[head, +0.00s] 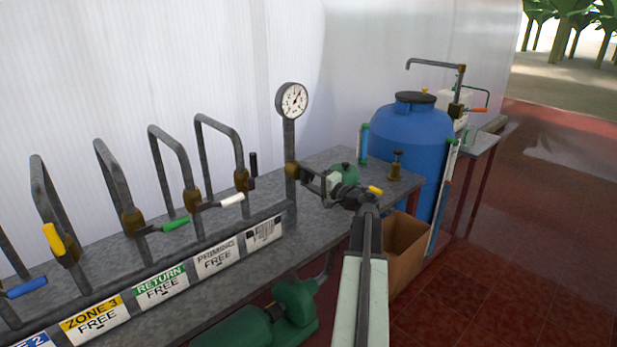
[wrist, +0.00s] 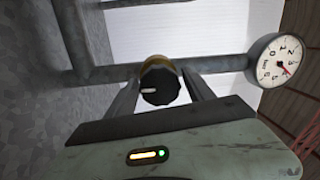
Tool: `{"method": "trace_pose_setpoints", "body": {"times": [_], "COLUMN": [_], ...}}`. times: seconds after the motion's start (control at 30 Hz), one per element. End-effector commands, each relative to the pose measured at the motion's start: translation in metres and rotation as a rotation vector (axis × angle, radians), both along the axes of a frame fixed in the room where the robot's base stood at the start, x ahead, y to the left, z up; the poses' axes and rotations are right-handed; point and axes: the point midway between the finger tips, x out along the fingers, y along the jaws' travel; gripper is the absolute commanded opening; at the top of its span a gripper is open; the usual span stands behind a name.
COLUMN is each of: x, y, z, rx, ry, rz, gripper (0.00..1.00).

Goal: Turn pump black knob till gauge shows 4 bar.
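The black knob (wrist: 160,88) with a pale pointer mark faces me in the wrist view, on a brass collar (wrist: 158,66). The round gauge (head: 292,100) tops the post. In the wrist view (wrist: 281,61) its red needle points roughly between 3 and 5; the exact reading is unclear.
Several bent pipes with coloured levers, one white (head: 231,199), stand left on the grey bench (head: 330,215). A blue tank (head: 410,140) stands behind right. A brass fitting (head: 396,165) sits near my wrist. A cardboard box (head: 404,250) is below right. Red floor is clear at right.

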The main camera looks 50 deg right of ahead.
Motion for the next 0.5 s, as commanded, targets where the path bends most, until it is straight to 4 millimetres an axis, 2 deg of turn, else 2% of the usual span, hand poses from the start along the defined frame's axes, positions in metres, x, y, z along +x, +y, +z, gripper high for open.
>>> {"method": "trace_pose_setpoints", "body": {"times": [0.33, 0.5], "x": [-0.002, -0.030], "y": [0.000, 0.000], "z": [-0.001, -0.003], "rx": [-0.002, -0.001], "ry": [0.002, 0.001], "rz": [-0.001, -0.004], "gripper": [0.69, 0.69]}}
